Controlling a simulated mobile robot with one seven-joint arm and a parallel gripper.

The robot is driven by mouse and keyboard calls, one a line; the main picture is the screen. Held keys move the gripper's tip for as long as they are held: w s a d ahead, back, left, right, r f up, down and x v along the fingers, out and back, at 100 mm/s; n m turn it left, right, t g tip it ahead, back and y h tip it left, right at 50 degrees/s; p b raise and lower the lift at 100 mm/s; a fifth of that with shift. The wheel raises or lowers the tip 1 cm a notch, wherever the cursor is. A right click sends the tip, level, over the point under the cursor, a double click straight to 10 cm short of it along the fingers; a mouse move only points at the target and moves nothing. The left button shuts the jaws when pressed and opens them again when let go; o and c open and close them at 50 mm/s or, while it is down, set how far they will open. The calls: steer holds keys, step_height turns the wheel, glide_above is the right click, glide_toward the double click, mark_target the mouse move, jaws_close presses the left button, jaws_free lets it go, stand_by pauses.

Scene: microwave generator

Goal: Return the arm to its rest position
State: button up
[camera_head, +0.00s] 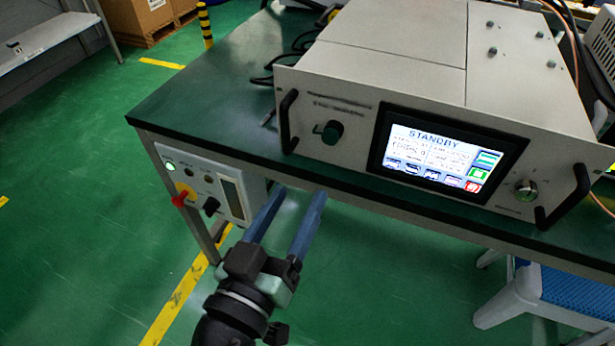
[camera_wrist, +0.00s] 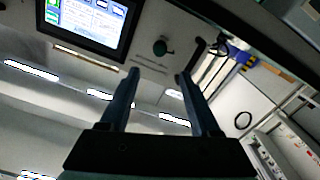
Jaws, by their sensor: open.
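My gripper (camera_head: 296,193) is open and empty, with two parallel blue-grey fingers, in front of the table's front edge in the head view. It is below the front panel of the microwave generator (camera_head: 390,65) and to the right of the small control box under the table. The generator's screen (camera_head: 440,155) is lit and reads STANDBY. In the wrist view the open fingers (camera_wrist: 155,75) point towards the generator's front, with its screen (camera_wrist: 92,22) at upper left and a dark knob (camera_wrist: 160,47) near the fingertips. Nothing is between the fingers.
The control box (camera_head: 205,185) under the table carries a red knob (camera_head: 182,198) and a lit green lamp. The green table top (camera_head: 215,95) has black cables. A white chair with a blue seat (camera_head: 575,290) stands at lower right. Green floor (camera_head: 400,300) is open beside my gripper.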

steer(key=shift+s+a, duration=0.2)
steer(key=shift+s, duration=0.4)
steer(key=w+d+r+m+t+y, duration=0.1)
steer(key=w+r+t, duration=0.15)
steer(key=r, duration=0.85)
steer(key=w+d+r+m+t+y, duration=0.1)
steer(key=w+d+r+t, duration=0.15)
steer(key=r, duration=0.75)
steer(key=s+r+n+t+y+p, duration=0.1)
steer(key=s+r+t+y, duration=0.15)
steer(key=r, duration=0.75)
steer(key=s+r+n+t+y+p, duration=0.1)
steer(key=s+r+t, duration=0.25)
steer(key=r, duration=0.65)
step_height(320, 180, up, 25)
steer(key=p, duration=2.5)
steer(key=shift+s+d+g, duration=0.3)
steer(key=shift+d+g, duration=0.05)
steer(key=shift+g, duration=0.05)
